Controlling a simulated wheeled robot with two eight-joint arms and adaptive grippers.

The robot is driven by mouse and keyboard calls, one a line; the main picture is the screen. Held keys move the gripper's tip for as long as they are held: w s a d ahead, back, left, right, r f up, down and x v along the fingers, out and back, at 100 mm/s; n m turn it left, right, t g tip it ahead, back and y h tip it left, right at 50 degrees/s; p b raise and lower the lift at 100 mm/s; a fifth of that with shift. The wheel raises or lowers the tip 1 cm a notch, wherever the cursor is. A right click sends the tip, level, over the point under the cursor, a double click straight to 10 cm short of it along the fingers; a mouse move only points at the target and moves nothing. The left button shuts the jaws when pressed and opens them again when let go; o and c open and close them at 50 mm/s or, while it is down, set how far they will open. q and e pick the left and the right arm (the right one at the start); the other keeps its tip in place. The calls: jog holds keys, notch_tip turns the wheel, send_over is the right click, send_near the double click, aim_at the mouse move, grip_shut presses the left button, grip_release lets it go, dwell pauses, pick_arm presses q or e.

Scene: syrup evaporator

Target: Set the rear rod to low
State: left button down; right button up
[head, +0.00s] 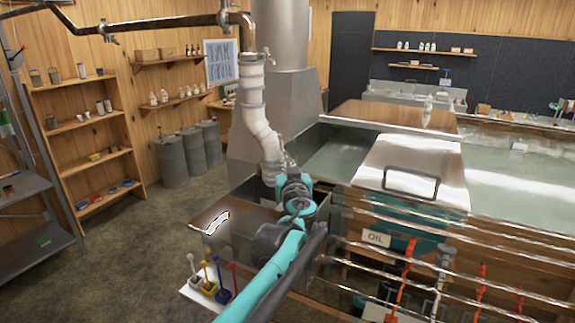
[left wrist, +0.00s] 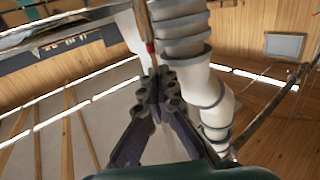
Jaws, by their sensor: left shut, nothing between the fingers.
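My left gripper (head: 284,160) reaches up beside the segmented white pipe (head: 250,95), over the near left end of the evaporator. In the left wrist view its dark fingers (left wrist: 157,88) are shut together and empty. A thin brownish rod with a red band (left wrist: 148,35) comes down from the top of that view to just by the fingertips. I cannot tell whether it touches them, nor whether it is the rear rod. The white pipe (left wrist: 190,60) stands close to the right of the fingers. I see no low mark. My right gripper is not in view.
The steel lid with a black handle (head: 412,165) and the open pans (head: 510,185) lie to the right. Several shiny horizontal pipes (head: 440,235) with orange handles run along the front. A white tray with small colored tools (head: 212,285) is at lower left. Floor is free at left.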

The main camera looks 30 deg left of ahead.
pick_arm(q)
jog(key=shift+s+f, duration=0.1)
jog(key=shift+f, duration=0.15)
jog(key=c, duration=1.7)
grip_release()
jog(key=shift+c, duration=0.2)
jog(key=v, duration=1.2)
jog(key=shift+f, duration=0.1)
